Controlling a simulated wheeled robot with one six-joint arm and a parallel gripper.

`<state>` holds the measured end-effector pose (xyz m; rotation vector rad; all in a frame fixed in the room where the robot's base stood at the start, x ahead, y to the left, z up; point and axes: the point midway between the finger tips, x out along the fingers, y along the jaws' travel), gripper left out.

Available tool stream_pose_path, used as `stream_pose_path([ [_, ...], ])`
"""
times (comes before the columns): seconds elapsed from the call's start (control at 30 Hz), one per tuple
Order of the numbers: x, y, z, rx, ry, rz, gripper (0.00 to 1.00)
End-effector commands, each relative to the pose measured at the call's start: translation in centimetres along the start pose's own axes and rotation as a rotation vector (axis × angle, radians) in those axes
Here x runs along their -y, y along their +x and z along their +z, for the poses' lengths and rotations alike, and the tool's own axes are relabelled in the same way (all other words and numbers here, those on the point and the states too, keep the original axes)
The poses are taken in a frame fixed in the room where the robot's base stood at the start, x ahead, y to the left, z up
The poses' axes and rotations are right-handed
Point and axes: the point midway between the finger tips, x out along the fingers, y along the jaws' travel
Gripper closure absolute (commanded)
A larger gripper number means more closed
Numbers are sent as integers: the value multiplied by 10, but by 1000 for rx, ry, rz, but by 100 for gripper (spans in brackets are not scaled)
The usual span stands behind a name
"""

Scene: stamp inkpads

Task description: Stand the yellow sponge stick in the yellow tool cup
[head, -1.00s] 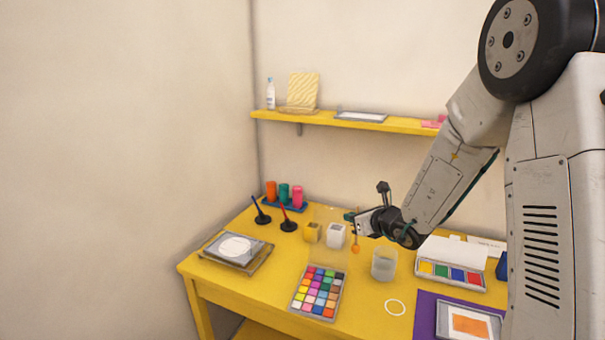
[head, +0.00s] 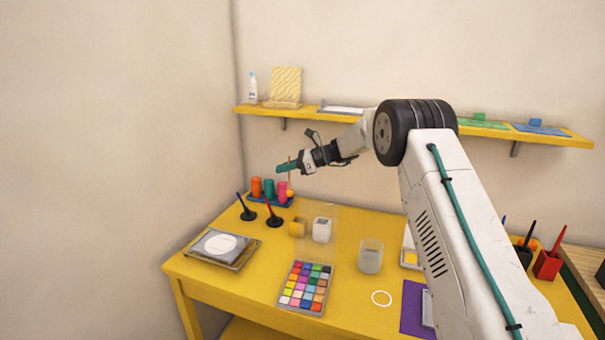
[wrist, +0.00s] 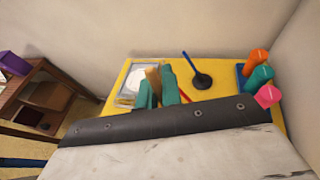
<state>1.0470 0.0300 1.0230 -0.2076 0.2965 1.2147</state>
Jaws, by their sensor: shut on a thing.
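My gripper (head: 285,168) is shut on a thin upright stick with a rounded orange-yellow end (head: 290,193) hanging below the jaws, which I take for the yellow sponge stick. It is in the air above the back left of the table. In the wrist view, the teal fingers (wrist: 158,90) have a tan piece of the stick (wrist: 154,78) between them. A small yellow block-like thing (head: 297,229), probably the yellow tool cup, stands on the table below and slightly right of the gripper. Its opening is not clear. It does not show in the wrist view.
A white cup (head: 322,230) stands just right of the yellow one, and a clear beaker (head: 370,257) farther right. Two dark stands with brushes (head: 274,220) are to the left. Orange, teal and pink cylinders (head: 270,190) stand behind. A paint palette (head: 305,287) lies in front.

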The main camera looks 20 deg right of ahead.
Motion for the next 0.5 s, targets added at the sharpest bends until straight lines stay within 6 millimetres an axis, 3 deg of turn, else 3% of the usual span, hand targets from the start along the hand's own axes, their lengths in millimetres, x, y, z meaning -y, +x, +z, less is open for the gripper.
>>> stream_pose_path([
  [0.1,5,-2,-20,4,-21,64,100],
  [0.5,6,0,-41,7,-33,98,100],
])
